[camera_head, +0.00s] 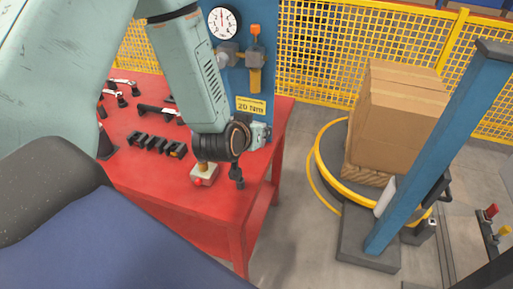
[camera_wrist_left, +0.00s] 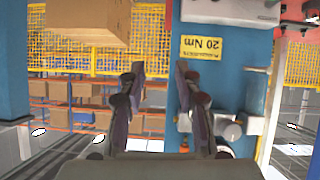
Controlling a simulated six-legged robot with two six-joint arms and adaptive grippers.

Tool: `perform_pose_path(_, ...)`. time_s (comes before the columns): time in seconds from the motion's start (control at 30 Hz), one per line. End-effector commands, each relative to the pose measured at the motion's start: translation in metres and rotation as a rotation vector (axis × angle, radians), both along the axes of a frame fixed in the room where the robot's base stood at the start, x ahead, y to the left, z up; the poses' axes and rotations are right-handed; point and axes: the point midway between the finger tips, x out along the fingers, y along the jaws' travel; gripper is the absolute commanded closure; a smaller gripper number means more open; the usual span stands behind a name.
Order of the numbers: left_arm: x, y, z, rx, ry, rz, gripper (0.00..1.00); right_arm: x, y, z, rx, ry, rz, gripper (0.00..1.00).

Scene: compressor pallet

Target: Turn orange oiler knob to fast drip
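The orange oiler knob (camera_head: 255,29) stands on top of a grey fitting on the blue panel, with a yellow-orange bowl (camera_head: 254,80) below it. A round white gauge (camera_head: 223,22) is to its left. My left gripper (camera_head: 238,176) is below and in front of the panel, over the red table edge; its fingers are hard to make out there. In the left wrist view, which looks upside down, my left gripper (camera_wrist_left: 160,70) has its fingers apart with nothing between them. A small orange part (camera_wrist_left: 184,142), apparently the knob, shows beside the right finger. My right gripper is not in view.
The red table (camera_head: 220,205) holds wrenches, dark sockets (camera_head: 158,144) and a red-button box (camera_head: 204,174) below my wrist. A yellow "20 Nm" label (camera_head: 251,105) is on the panel. Cardboard boxes (camera_head: 395,125), a blue post (camera_head: 435,150) and yellow mesh fencing stand right and behind.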

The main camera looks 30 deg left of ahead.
Motion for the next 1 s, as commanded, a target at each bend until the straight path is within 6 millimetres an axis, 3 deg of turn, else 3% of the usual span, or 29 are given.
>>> perform_pose_path(0.2,-0.018,-0.010,-0.026,0.022,0.072,-0.031,0.67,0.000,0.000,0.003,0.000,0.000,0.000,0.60)
perform_pose_path(0.4,-0.026,-0.014,-0.037,0.033,0.104,-0.045,0.67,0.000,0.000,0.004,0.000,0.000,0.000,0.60)
perform_pose_path(1.0,-0.023,-0.014,-0.033,0.032,0.092,-0.044,0.67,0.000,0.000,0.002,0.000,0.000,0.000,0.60)
